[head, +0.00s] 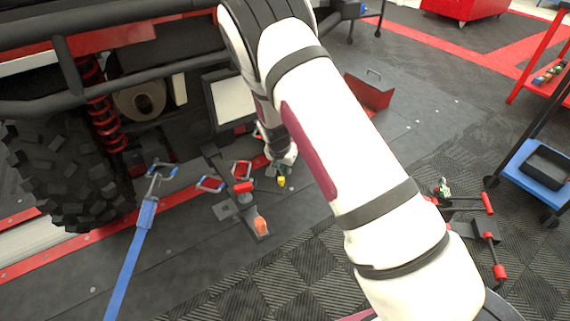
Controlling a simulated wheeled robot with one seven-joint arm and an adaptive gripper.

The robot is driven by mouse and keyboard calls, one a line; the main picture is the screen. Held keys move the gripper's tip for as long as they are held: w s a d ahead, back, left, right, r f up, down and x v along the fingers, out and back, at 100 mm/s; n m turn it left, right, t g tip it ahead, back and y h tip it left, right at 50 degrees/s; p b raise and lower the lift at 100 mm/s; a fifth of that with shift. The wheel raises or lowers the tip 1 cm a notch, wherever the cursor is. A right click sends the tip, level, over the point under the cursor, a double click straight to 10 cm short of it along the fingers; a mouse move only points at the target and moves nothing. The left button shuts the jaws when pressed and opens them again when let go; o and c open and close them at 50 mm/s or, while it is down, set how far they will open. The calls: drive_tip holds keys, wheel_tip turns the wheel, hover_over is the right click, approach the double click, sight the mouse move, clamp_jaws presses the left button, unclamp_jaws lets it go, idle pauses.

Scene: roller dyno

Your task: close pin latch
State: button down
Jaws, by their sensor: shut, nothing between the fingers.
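My arm reaches in from the lower right and bends down in the middle of the head view. My gripper (276,169) is at its far end, small and partly hidden behind the wrist, and looks shut and empty. Just below it is a small yellow piece (281,182) near the floor, which may be part of the pin latch. I cannot tell for sure which part is the latch, whether it is open or closed, or whether my gripper touches it.
A red-handled clamp (243,188) and an orange-tipped pedal (261,226) stand left of the gripper. A blue strap (144,225) runs to hooks near the big tyre (65,175). A red open box (370,92) lies behind my arm. Dark floor is clear in front.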

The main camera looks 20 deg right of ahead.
drive_tip(key=s+a+m+g+h+p, duration=0.1)
drive_tip(key=s+a+m+g+p, duration=0.1)
drive_tip(key=s+a+m+p, duration=0.2)
drive_tip(key=shift+s+a+m, duration=0.65)
drive_tip(key=shift+s+m, duration=0.85)
drive_tip(key=shift+m, duration=0.1)
